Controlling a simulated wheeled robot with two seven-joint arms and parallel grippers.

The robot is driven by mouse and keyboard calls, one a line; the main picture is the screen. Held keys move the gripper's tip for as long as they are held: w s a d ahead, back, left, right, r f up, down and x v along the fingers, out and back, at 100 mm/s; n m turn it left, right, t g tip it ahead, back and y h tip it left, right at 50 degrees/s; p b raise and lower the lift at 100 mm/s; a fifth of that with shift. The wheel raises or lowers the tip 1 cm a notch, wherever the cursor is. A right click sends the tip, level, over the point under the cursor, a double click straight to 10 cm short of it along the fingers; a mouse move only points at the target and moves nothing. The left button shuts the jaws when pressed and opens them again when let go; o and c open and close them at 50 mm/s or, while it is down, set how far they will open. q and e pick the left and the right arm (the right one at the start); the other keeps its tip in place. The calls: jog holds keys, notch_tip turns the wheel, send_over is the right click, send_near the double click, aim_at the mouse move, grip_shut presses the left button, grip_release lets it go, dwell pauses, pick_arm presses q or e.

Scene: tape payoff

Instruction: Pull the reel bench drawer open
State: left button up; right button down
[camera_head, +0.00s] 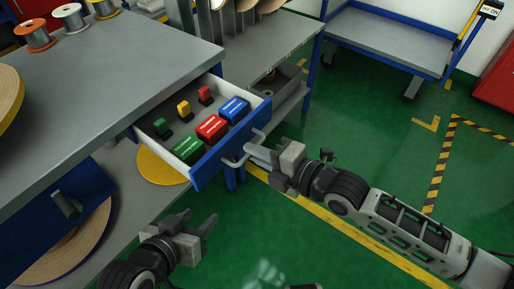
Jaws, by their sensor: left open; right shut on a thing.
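The reel bench drawer (226,157) stands pulled out from under the grey bench top (120,90). It has a blue front, white inner walls and a grey bar handle (237,162). My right gripper (258,153) is shut on the handle at the drawer front. Inside the drawer are a green box (187,150), a red box (212,127), a blue box (234,109) and small green, yellow (184,110) and red (205,95) pieces. My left gripper (198,226) is open and empty, low and in front of the bench, apart from the drawer.
Wire spools (70,17) stand on the bench top at the back left. A second blue front with a dark handle (66,205) is at lower left, near large reels. A blue-framed cart (385,40) stands at the back right. Green floor (380,140) is clear at right.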

pick_arm(q)
jog(key=shift+s+f, duration=0.1)
pick_arm(e)
jog(key=c, duration=1.5)
grip_release()
pick_arm(q)
jog(key=shift+t, duration=0.5)
jog(key=r+p, duration=0.2)
jog(key=r, duration=0.1)
jog(key=a+r+p, duration=0.1)
jog(key=r, duration=0.1)
jog(key=shift+s+a+r, duration=0.1)
jog(key=shift+s, duration=0.15)
pick_arm(e)
jog(key=v, duration=1.6)
